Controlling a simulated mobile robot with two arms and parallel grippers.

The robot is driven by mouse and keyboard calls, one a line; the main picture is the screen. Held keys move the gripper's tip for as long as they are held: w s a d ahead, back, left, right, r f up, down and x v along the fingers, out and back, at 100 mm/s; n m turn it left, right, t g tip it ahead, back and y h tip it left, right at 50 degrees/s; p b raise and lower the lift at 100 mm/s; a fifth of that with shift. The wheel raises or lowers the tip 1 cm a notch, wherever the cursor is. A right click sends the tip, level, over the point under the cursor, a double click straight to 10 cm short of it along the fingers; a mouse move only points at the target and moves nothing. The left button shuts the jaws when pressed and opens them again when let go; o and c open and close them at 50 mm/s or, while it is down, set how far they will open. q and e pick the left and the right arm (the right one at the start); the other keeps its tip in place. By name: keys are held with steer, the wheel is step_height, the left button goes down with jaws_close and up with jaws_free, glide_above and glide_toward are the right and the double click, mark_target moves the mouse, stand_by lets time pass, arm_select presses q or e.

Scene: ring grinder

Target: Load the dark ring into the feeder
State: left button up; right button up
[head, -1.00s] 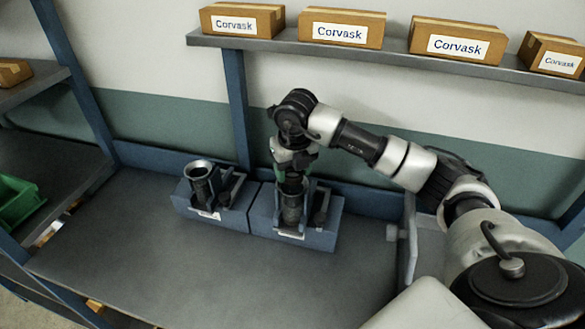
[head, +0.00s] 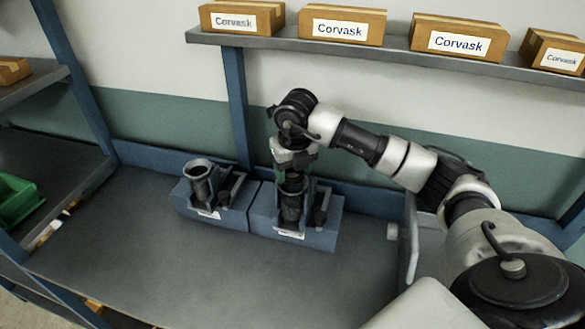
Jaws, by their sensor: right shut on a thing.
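Two blue feeder blocks stand side by side at the back of the bench. The left feeder (head: 201,187) has a dark tube with a flared, open top. The right feeder (head: 291,209) has a similar dark tube, with my right gripper (head: 293,182) pointing down right above it. This gripper is shut on the dark ring (head: 293,187), which is at the tube's mouth and hard to tell from the dark tube and fingers. I cannot tell whether the ring is inside the tube or just above it. My left gripper is out of view.
A shelf (head: 380,57) with several Corvask boxes (head: 340,28) runs above the bench. A grey upright plate (head: 409,240) stands on the right. A green bin (head: 16,200) is on the left rack. The front of the bench (head: 200,270) is clear.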

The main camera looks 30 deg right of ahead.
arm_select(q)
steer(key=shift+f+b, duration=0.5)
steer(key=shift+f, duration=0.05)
arm_select(e)
steer(key=shift+a+f, duration=0.1)
steer(key=shift+f, duration=0.55)
steer(key=o, duration=1.1)
steer(key=shift+a+f, duration=0.1)
steer(key=shift+c, duration=0.2)
steer(key=shift+s, duration=0.1)
